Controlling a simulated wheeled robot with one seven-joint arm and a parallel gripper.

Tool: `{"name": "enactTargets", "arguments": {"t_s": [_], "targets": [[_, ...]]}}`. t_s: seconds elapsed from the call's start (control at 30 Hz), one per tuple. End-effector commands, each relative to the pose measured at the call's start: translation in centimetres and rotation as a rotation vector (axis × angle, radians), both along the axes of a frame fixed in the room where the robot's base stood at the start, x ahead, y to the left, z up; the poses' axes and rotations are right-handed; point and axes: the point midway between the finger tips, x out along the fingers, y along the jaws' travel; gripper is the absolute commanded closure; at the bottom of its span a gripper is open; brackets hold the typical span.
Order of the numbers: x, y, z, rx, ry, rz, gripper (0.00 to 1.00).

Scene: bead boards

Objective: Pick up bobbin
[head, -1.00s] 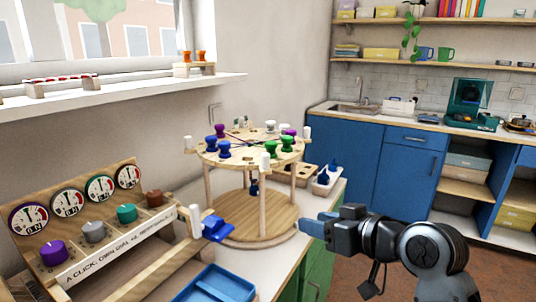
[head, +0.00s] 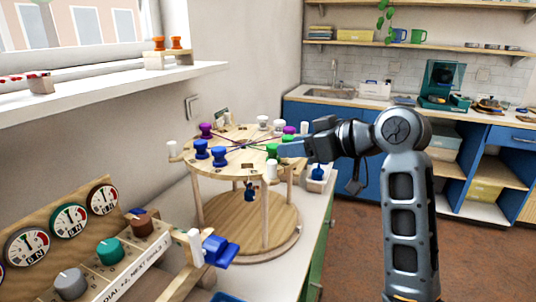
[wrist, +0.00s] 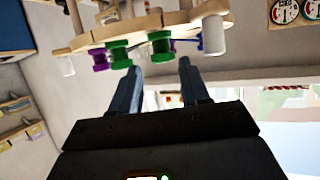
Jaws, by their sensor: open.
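A round wooden bead board (head: 240,141) on posts holds several bobbins on its rim. Two blue bobbins (head: 219,156) stand at its near left, with a purple bobbin (head: 206,130) behind them. A green bobbin (head: 271,151) stands at the right rim. My gripper (head: 290,150) is beside that rim; its arm and fingers partly hide the bobbins there. In the wrist view my gripper (wrist: 158,70) is open, with nothing between its fingers. A green bobbin (wrist: 161,47) shows just beyond the fingertips, near their midline; a second green bobbin (wrist: 119,54) and a purple bobbin (wrist: 99,60) lie to its left.
White pegs (head: 271,170) stand around the board's edge, and strings cross its top. A lower wooden disc (head: 250,228) sits on the white counter. A dial panel (head: 130,255) stands at the front left. Blue cabinets (head: 350,140) stand behind; the floor at the right is clear.

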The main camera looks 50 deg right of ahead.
Motion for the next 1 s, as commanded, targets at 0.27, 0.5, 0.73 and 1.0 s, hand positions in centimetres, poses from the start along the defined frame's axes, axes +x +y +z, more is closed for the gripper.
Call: {"name": "enactTargets", "arguments": {"t_s": [0.27, 0.5, 0.73, 1.0], "targets": [[2.8, 0.3, -1.2, 0.001, 0.002, 0.001, 0.54], [5.6, 0.5, -2.4, 0.0, 0.001, -0.001, 0.54], [6.0, 0.5, -2.6, 0.0, 0.0, -0.001, 0.54], [6.0, 0.5, -2.6, 0.0, 0.0, -0.001, 0.74]]}}
